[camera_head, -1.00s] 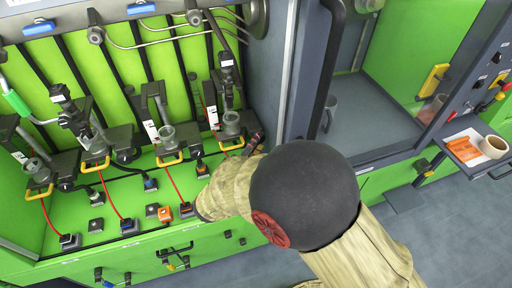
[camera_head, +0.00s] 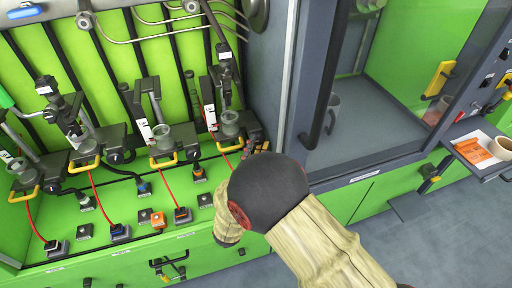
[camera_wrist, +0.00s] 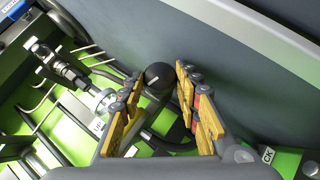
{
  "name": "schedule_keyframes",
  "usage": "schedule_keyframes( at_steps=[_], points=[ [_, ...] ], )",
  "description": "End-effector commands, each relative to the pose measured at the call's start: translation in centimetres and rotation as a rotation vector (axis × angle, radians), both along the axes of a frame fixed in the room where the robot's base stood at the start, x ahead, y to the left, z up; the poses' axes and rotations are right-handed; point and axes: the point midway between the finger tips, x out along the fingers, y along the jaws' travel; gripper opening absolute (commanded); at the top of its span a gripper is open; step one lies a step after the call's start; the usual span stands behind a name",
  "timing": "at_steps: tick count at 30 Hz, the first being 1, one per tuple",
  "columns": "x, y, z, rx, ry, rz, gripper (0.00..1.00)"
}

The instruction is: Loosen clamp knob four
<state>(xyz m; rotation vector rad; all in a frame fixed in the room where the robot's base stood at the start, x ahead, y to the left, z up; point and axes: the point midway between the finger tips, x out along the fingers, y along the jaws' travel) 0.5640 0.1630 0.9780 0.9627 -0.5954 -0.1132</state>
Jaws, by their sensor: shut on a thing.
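The row of clamp stations stands along the green bench in the head view. The rightmost station (camera_head: 229,125) has a grey cup-like part, a black upright and a yellow handle. My gripper (camera_head: 256,138) is just right of it, largely hidden by my arm. I cannot read a number on the knob.
A dark grey cabinet wall (camera_wrist: 250,65) rises close beside the fingers on the right. Hoses and a metal fitting (camera_wrist: 60,65) lie to the left. Red cables and small connector blocks (camera_head: 182,214) cover the bench front. The floor at right is clear.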

Motion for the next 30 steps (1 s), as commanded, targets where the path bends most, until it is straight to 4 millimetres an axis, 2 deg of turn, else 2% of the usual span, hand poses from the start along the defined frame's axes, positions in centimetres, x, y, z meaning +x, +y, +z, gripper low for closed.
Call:
schedule_keyframes(
  at_steps=[9,22,23,30],
  points=[
    [-0.01,-0.11,-0.35,-0.080,-0.017,0.001,0.07],
    [-0.01,-0.13,-0.35,-0.086,-0.019,0.001,0.07],
    [-0.01,-0.13,-0.35,-0.086,-0.019,0.001,0.34],
    [0.01,-0.12,-0.24,-0.084,-0.021,0.000,0.47]
  ],
)
